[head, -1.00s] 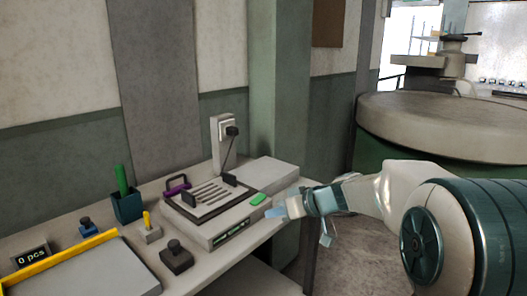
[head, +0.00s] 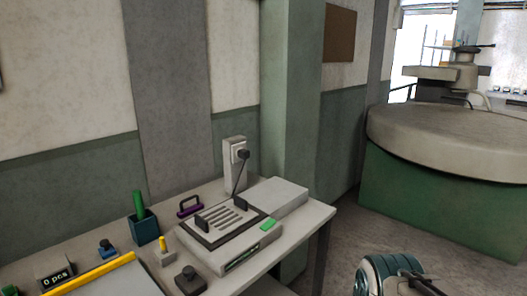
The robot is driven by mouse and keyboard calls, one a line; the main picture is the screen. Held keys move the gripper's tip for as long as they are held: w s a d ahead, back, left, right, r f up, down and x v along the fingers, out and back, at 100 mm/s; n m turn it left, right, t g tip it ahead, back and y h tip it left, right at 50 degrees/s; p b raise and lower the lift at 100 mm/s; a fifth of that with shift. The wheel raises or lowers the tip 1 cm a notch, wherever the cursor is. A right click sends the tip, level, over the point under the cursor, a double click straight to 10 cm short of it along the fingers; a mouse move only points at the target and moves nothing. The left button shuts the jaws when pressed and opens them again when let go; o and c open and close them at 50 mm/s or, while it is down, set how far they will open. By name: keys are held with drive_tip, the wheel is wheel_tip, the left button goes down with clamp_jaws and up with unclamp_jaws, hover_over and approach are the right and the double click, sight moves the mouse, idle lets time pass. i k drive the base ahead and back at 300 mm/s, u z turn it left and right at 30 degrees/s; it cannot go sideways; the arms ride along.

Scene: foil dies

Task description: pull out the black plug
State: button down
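The black plug (head: 243,154) sits in the socket on the front of an upright white post (head: 232,176) at the back of the bench. Its dark cable runs down toward the grey press-like machine (head: 220,256). The machine has a dark slotted plate (head: 224,221) with black handles on top and a green button (head: 268,223) at its front right corner. Only a teal and pale part of my arm shows at the bottom right, away from the bench. My gripper is not in view.
The bench (head: 318,214) also holds a purple-handled piece (head: 189,207), a dark green cup (head: 145,227) with a green stick, a yellow-tipped switch (head: 163,245), a black knob (head: 190,279) and a yellow-edged tray (head: 92,275). A large round machine (head: 450,140) stands at the right.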

sight(243, 154)
drive_tip(key=u, duration=0.55)
drive_tip(key=k, duration=0.65)
drive_tip(key=u, duration=0.05)
drive_tip(key=i, duration=0.45)
drive_tip(key=z, duration=0.95)
drive_tip(key=i, duration=1.35)
drive_tip(key=u, duration=1.05)
drive_tip(key=i, duration=0.25)
drive_tip(key=u, duration=0.15)
